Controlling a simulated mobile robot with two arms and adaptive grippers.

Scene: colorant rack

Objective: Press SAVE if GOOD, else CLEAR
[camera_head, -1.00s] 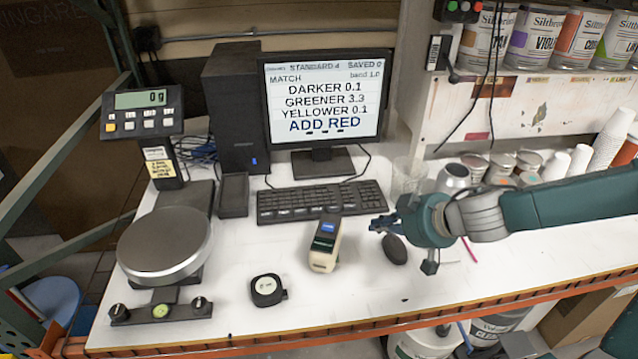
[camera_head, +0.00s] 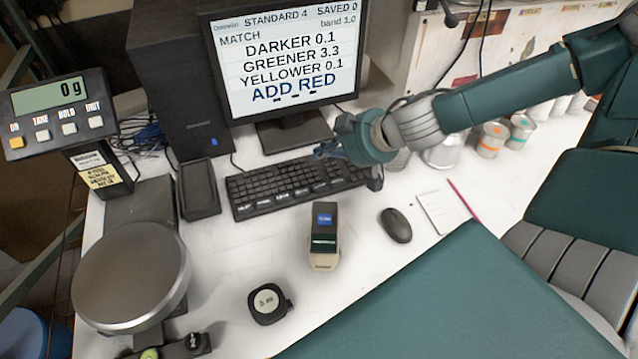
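The monitor (camera_head: 283,65) reads "STANDARD 4", "SAVED 0", "MATCH", "band 1.0", "DARKER 0.1", "GREENER 3.3", "YELLOWER 0.1" and "ADD RED". The black keyboard (camera_head: 285,190) lies in front of it; the lettering on its front-row keys is too small to read. My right gripper (camera_head: 328,150) is over the keyboard's right part, pointing left, with its fingers small and dark; I cannot tell if they are apart. Its wrist hides the keyboard's right end. My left gripper is not in view.
A handheld instrument (camera_head: 324,238) stands in front of the keyboard. A mouse (camera_head: 396,225) and notepad (camera_head: 440,212) lie to its right. Cans (camera_head: 491,140) stand behind my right arm.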

